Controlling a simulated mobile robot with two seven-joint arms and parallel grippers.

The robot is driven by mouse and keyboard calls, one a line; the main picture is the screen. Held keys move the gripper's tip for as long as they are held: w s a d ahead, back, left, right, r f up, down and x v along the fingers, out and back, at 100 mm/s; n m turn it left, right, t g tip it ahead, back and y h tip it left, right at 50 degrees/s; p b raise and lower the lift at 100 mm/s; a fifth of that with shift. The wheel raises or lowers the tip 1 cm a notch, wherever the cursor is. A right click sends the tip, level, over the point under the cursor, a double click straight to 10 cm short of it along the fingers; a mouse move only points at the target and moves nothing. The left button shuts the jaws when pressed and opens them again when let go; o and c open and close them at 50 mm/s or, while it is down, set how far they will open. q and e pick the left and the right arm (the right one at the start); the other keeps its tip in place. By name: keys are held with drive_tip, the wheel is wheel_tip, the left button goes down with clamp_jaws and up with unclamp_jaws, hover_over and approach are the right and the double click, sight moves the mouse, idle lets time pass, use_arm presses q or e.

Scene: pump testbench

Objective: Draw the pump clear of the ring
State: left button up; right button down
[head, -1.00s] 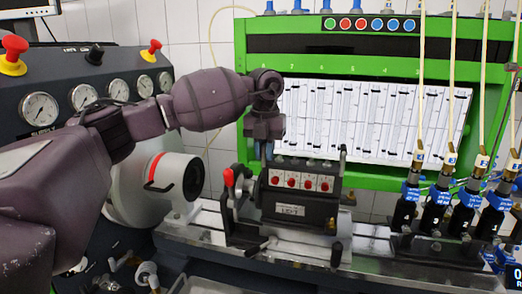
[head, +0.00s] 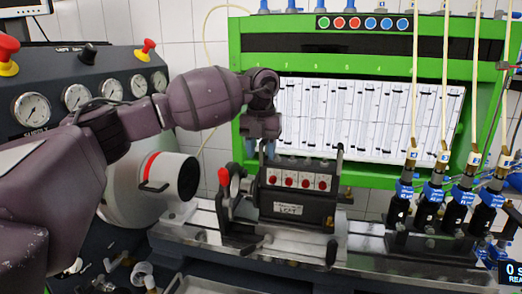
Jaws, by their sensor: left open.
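The pump (head: 297,206) is a dark box with a row of red-centred plates on its front. It sits upright on the metal rails of the bench. To its left is a pale drum with a red band and a dark round end (head: 188,178), which may be the ring; a gap shows between it and the pump. My left gripper (head: 261,149) points down, open, at the pump's top left rear edge. Its fingertips are partly hidden behind the pump, so I cannot tell whether they touch it. My right gripper is out of view.
A red-knobbed lever (head: 224,178) stands at the pump's left end. Several dark injectors with blue collars (head: 457,214) and pale hoses stand to the right. A green frame with a white tube panel (head: 370,120) rises behind. Bare rail (head: 365,240) lies right of the pump.

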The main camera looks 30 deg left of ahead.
use_arm(q)
drive_tip(key=shift+d+r, duration=0.1)
drive_tip(key=shift+r, duration=0.25)
wheel_tip(320, 180, up, 10)
drive_tip(key=shift+r, duration=0.1)
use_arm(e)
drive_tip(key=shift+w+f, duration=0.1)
